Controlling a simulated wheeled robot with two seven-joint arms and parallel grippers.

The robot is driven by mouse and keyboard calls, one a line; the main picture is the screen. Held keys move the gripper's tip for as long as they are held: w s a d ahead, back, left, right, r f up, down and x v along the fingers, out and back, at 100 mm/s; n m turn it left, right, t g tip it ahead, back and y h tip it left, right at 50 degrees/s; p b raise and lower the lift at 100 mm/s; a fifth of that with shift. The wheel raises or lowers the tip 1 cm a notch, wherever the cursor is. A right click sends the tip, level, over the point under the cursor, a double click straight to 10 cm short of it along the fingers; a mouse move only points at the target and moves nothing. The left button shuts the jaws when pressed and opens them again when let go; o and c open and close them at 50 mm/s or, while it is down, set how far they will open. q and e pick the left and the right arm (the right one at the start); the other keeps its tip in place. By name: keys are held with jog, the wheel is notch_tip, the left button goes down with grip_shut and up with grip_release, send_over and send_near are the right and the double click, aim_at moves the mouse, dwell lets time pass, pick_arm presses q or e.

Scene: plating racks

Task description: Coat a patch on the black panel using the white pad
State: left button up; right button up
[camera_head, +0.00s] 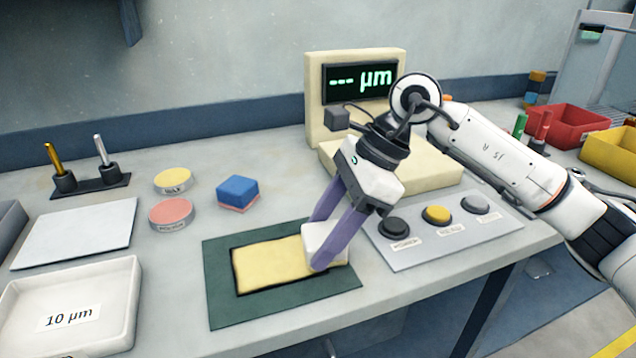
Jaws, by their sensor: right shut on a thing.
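My right gripper (318,245) is shut on the white pad (312,236), with a purple finger on each side of it. The pad is over the right end of the panel (270,266) and looks in contact with it, though the contact line is hidden. The panel's visible top is yellow-gold with a thin black border, and it lies on a dark green mat (225,308). The part of the panel under the pad is hidden. My left gripper is not in view.
A gauge (355,80) with a "--- µm" display stands behind the gripper. A button plate (440,252) is close on the right. Yellow (173,180) and red (171,213) round pads, a blue block (238,190) and a white "10 µm" tray (100,290) are left.

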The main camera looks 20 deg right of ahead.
notch_tip(320, 180, up, 4)
jog(key=shift+a+p, duration=0.1)
jog(key=shift+p, duration=0.65)
notch_tip(320, 180, up, 2)
jog(key=shift+r+p, duration=0.15)
jog(key=shift+p, duration=0.6)
jog(key=shift+r+p, duration=0.4)
jog(key=shift+r, duration=0.4)
